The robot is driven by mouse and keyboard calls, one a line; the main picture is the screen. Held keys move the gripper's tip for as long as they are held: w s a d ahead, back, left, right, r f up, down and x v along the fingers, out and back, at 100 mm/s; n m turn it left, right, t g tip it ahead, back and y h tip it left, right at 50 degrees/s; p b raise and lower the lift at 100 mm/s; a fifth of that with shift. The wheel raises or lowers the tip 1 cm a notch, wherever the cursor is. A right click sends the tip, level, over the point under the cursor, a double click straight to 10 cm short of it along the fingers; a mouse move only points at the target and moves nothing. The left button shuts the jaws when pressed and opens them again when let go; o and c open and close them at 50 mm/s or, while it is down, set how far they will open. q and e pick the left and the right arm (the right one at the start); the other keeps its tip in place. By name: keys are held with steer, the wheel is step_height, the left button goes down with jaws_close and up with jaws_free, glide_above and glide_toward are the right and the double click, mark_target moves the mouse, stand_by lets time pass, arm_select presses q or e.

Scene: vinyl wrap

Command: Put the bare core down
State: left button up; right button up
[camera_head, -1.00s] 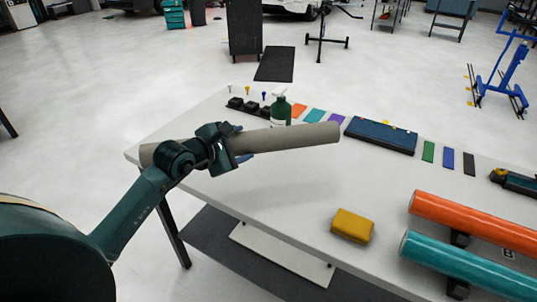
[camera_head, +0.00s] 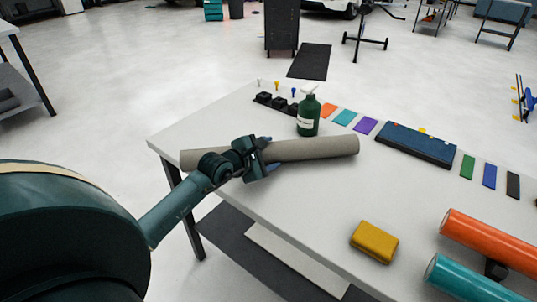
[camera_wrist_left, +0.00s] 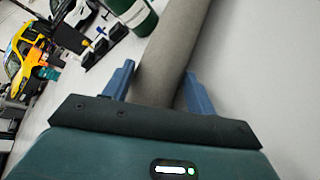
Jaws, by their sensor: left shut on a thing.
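The bare core (camera_head: 318,148) is a long grey-beige cardboard tube. It lies roughly level across the left part of the white worktable (camera_head: 300,205), in front of the green pump bottle. I cannot tell whether it touches the table top. My left gripper (camera_head: 266,156) is shut on the tube left of its middle. In the left wrist view, the blue fingers of the gripper (camera_wrist_left: 158,92) stand on either side of the core (camera_wrist_left: 168,62), and the part deep between them is hidden. My right gripper is not in view.
The green pump bottle (camera_head: 308,116) stands close behind the tube. A yellow block (camera_head: 375,242) lies near the front edge. Orange (camera_head: 490,240) and teal (camera_head: 465,278) rolls lie at the right. Colour swatches and a dark blue case (camera_head: 415,144) line the back. The table's middle is clear.

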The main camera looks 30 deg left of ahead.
arm_select(q)
steer(key=o, duration=1.1)
steer(key=shift+f, duration=0.15)
steer(key=shift+c, duration=0.2)
steer(key=v, duration=1.2)
